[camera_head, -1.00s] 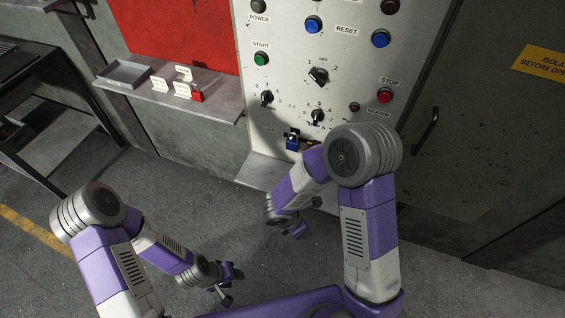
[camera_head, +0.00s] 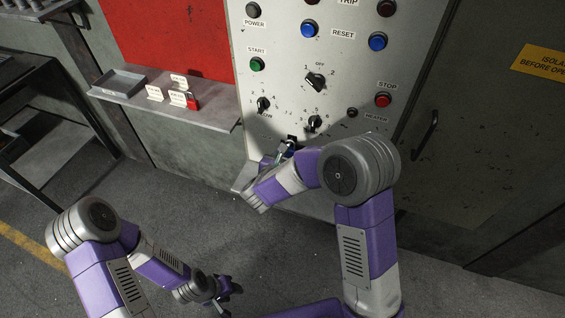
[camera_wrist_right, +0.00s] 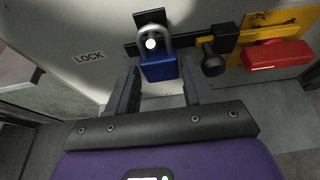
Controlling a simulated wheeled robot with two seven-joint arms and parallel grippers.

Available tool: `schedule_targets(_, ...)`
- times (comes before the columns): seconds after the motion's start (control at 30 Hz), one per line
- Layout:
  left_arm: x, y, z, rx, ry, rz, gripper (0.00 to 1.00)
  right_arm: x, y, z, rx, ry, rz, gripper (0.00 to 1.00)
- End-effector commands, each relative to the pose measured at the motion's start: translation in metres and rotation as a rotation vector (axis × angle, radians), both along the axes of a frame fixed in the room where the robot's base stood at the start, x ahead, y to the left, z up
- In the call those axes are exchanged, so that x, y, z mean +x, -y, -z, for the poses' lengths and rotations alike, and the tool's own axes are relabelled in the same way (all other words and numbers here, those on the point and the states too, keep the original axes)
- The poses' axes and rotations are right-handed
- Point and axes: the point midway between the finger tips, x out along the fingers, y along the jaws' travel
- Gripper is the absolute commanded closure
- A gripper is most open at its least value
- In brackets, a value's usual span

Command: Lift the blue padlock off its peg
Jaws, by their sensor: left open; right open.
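The blue padlock (camera_wrist_right: 159,67) hangs by its grey shackle on a peg at a black bracket, beside the LOCK label in the right wrist view. In the head view the padlock (camera_head: 291,151) is mostly hidden by my right gripper (camera_head: 284,152). In the right wrist view my right gripper (camera_wrist_right: 157,92) is open, its two fingers pointing at the panel, one to each side of the padlock's lower body. I see no finger closed on it. My left gripper (camera_head: 222,296) is open and empty, low above the floor at the left.
A black knob (camera_wrist_right: 212,62) and a red-and-yellow handle (camera_wrist_right: 278,54) sit just right of the padlock. The control panel (camera_head: 290,60) carries buttons and dials above. A shelf (camera_head: 215,118) to the left holds a tray (camera_head: 118,84), small labels and a red padlock (camera_head: 192,102).

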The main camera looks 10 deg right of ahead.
Motion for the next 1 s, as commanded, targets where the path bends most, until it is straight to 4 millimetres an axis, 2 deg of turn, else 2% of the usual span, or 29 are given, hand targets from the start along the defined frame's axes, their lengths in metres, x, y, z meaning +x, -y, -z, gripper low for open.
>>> schedule_targets(0.37,0.0000,0.0000,0.0006,0.000,0.000,0.000,0.57,0.0065,0.0049,0.0036,0.000,0.000,0.001,0.49)
schedule_targets(0.47,0.0000,-0.0001,0.0007,0.000,0.000,0.000,0.57,0.0065,0.0048,0.0035,0.000,0.000,0.001,0.61)
schedule_targets(0.63,0.0000,0.0000,0.0006,0.000,0.000,0.000,0.57,0.0064,0.0048,0.0035,0.000,-0.001,0.001,0.87)
schedule_targets(1.0,-0.0001,0.0000,-0.0024,0.000,0.000,0.000,0.57,0.0064,0.0048,-0.0024,0.000,0.001,0.001,0.89)
